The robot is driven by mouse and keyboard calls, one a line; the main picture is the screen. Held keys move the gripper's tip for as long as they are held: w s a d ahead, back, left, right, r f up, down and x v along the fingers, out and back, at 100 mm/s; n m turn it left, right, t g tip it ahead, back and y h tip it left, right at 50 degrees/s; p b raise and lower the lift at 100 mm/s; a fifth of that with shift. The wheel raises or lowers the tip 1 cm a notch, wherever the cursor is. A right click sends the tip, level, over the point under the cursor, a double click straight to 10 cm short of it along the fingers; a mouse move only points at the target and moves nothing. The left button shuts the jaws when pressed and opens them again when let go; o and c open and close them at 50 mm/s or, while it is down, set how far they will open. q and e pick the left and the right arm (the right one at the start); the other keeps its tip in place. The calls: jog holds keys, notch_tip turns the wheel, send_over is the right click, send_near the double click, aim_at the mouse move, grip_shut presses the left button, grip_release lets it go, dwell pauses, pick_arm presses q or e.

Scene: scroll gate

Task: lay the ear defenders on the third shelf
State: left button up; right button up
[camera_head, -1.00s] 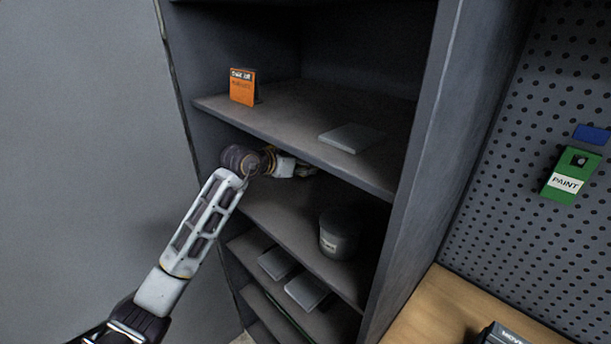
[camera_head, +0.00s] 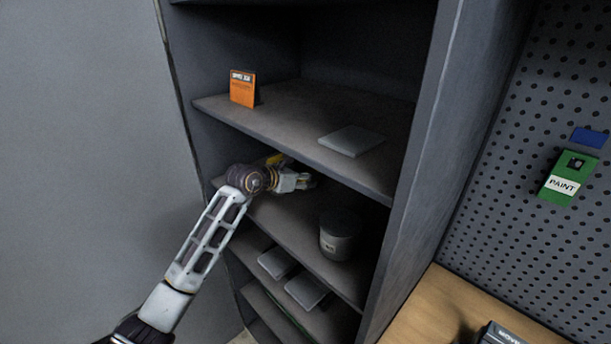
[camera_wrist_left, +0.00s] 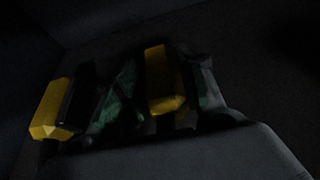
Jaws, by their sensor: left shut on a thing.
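My left gripper (camera_head: 306,182) reaches into the grey shelf unit, in the gap under the board with the orange box and above the board (camera_head: 285,222) with the grey tin. In the left wrist view, which is very dark, its yellow-and-black fingers (camera_wrist_left: 108,95) are shut on a dark green thing, which I take to be the ear defenders (camera_wrist_left: 118,92). Part of the dark green thing also shows right of the right finger. In the head view the ear defenders are hard to make out at the fingertips. My right gripper is out of view.
An orange box (camera_head: 243,88) and a flat grey piece (camera_head: 351,140) are on the board above my gripper. A grey tin (camera_head: 340,235) stands right of and below it. Flat grey pieces (camera_head: 305,290) lie lower. The unit's right side panel (camera_head: 425,150) bounds the space.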

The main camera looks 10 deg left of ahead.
pick_arm(q)
jog(key=shift+w+d, duration=0.1)
jog(key=shift+f, duration=0.15)
jog(key=o, duration=0.7)
jog(key=shift+f, duration=0.1)
jog(key=o, duration=0.4)
jog(key=shift+o, duration=0.2)
jog(key=shift+r, duration=0.2)
